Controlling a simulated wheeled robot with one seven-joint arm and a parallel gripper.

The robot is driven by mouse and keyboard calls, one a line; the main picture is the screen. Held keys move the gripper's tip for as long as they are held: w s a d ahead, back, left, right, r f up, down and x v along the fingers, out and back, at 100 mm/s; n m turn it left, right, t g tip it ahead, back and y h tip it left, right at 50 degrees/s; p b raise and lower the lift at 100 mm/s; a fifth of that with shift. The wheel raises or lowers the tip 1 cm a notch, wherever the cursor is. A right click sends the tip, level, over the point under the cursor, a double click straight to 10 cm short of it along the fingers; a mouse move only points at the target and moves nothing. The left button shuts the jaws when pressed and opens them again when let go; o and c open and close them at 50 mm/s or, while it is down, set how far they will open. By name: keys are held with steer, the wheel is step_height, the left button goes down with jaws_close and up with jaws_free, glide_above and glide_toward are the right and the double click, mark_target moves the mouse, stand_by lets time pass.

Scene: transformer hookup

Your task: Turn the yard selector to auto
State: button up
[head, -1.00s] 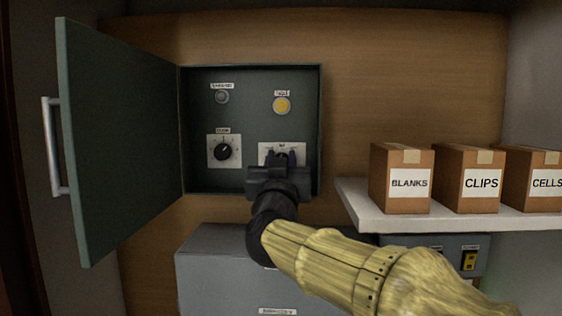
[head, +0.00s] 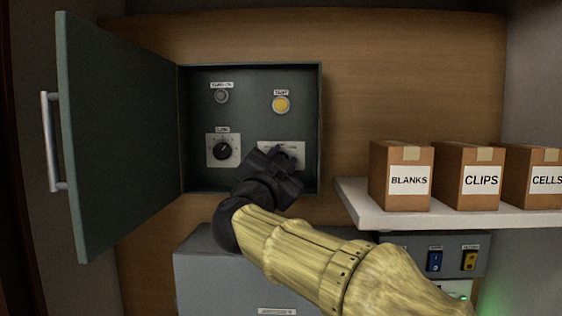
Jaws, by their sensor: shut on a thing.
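The open wall cabinet (head: 250,178) holds a panel with a labelled plate (head: 296,148) at its lower right. My gripper (head: 280,158) is at this plate, turned at an angle, and covers most of it. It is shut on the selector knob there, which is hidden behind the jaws. The plate's small lettering cannot be read, so I cannot tell which position the selector points to. A second black knob (head: 222,151) sits on a plate to the left, apart from my gripper.
The cabinet door (head: 115,140) stands open to the left. A yellow lamp (head: 281,104) and a grey button (head: 221,97) are above. A white shelf (head: 450,217) with several cardboard boxes juts out at right. A grey box (head: 200,262) stands below, and blue (head: 434,260) and yellow (head: 469,260) switches sit lower right.

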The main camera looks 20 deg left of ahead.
steer(key=shift+m+h, duration=0.4)
steer(key=shift+m, duration=0.5)
steer(key=shift+g, duration=0.3)
steer(key=o, duration=0.9)
steer(key=shift+o, duration=0.2)
steer(key=d+b+v, duration=0.1)
steer(key=b+v, duration=0.6)
steer(key=v, duration=1)
steer(key=shift+s+a+b, duration=0.2)
steer(key=shift+a+b, duration=0.15)
steer(key=shift+a, duration=0.1)
